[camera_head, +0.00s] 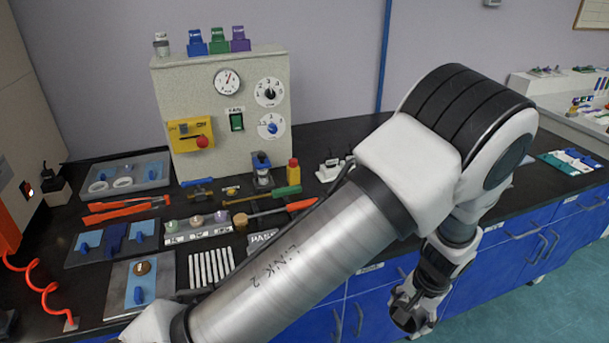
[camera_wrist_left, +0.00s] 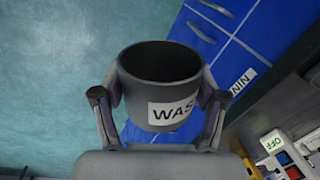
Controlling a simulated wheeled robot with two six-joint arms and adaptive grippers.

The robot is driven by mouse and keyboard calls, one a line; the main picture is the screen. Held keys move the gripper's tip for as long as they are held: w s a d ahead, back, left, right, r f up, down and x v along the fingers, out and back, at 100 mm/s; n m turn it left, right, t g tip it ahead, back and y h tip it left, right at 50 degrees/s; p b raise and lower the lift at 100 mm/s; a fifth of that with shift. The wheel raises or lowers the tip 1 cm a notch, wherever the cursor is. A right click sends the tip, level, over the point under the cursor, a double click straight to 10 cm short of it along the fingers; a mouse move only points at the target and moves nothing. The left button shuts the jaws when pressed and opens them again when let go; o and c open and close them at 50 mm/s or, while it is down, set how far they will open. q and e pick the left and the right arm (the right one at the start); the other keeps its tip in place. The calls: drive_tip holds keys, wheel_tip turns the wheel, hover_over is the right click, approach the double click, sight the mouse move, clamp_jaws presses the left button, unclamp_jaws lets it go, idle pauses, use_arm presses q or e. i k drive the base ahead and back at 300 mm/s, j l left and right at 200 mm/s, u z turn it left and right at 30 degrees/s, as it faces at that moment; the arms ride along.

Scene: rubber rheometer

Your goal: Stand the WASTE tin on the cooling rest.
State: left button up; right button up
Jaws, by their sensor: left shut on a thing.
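My left gripper (camera_head: 412,312) hangs in front of the blue cabinet fronts, to the right of and lower than the bench top's objects. In the left wrist view the gripper (camera_wrist_left: 158,100) is shut on the dark grey WASTE tin (camera_wrist_left: 150,80), its fingers on either side of the wall. The tin's open mouth faces up in that view and its inside looks dark and empty. Its white label is partly hidden by a finger. A rack of white parallel bars (camera_head: 208,267), which looks like the cooling rest, lies at the bench's front. My right gripper is not in view.
The black bench carries a grey panel box (camera_head: 235,160), a grey tray (camera_head: 125,181), orange-handled tools (camera_head: 118,212), a small stand with knobs (camera_head: 196,228) and a plate with a blue pad (camera_head: 140,290). My left arm hides much of the bench's middle. Blue cabinets (camera_head: 480,270) run below.

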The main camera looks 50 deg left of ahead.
sight(212, 265)
drive_tip(key=k+u, duration=0.1)
drive_tip(key=u, duration=0.3)
drive_tip(key=k+u, duration=0.15)
drive_tip(key=u, duration=0.25)
drive_tip(key=k+j+u, duration=0.1)
drive_tip(key=u, duration=0.3)
drive_tip(key=k+j+u, duration=0.1)
drive_tip(key=u, duration=0.3)
